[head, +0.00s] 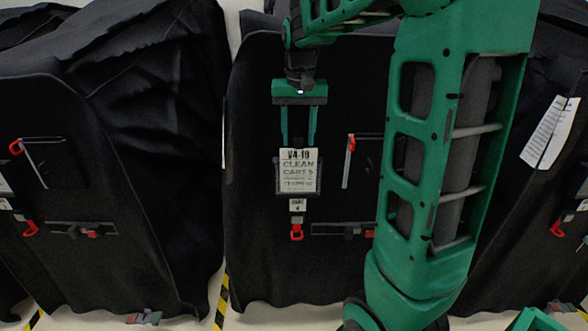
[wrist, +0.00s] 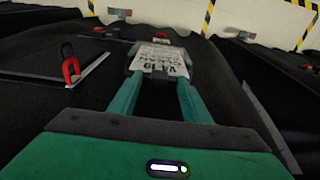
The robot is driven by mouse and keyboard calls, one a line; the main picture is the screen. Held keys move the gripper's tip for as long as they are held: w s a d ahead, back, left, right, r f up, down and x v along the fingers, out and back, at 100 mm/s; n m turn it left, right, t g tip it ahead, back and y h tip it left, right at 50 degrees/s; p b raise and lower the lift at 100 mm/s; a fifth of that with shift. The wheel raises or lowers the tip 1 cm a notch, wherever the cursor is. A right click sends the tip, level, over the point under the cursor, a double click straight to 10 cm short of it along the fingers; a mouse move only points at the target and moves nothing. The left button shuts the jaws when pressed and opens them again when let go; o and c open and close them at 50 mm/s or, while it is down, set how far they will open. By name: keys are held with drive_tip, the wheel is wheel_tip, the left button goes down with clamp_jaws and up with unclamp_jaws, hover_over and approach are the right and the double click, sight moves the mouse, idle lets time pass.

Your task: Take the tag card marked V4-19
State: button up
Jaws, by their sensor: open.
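The tag card (head: 298,170) is white with dark print that reads like V4-19 and CLEAN CART. It sits in a dark holder on the front of the middle black-covered cart (head: 255,230). In the wrist view the card (wrist: 160,60) lies just beyond the fingertips, its marking upside down. My gripper (head: 298,143) is open, with its two green fingers pointing down at the card's top edge. In the wrist view the gripper (wrist: 157,78) has its fingers on either side of the card's near edge. I cannot tell whether they touch it.
Below the card hangs a small white label (head: 297,206) with a red clip (head: 297,232). A red-topped bar (head: 348,160) is on the cover to the right. Other covered carts stand at left (head: 110,150) and right (head: 520,200). My green arm hides part of the middle cart.

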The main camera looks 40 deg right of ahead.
drive_tip(key=shift+c, duration=0.6)
clamp_jaws()
drive_tip(key=shift+r, duration=0.1)
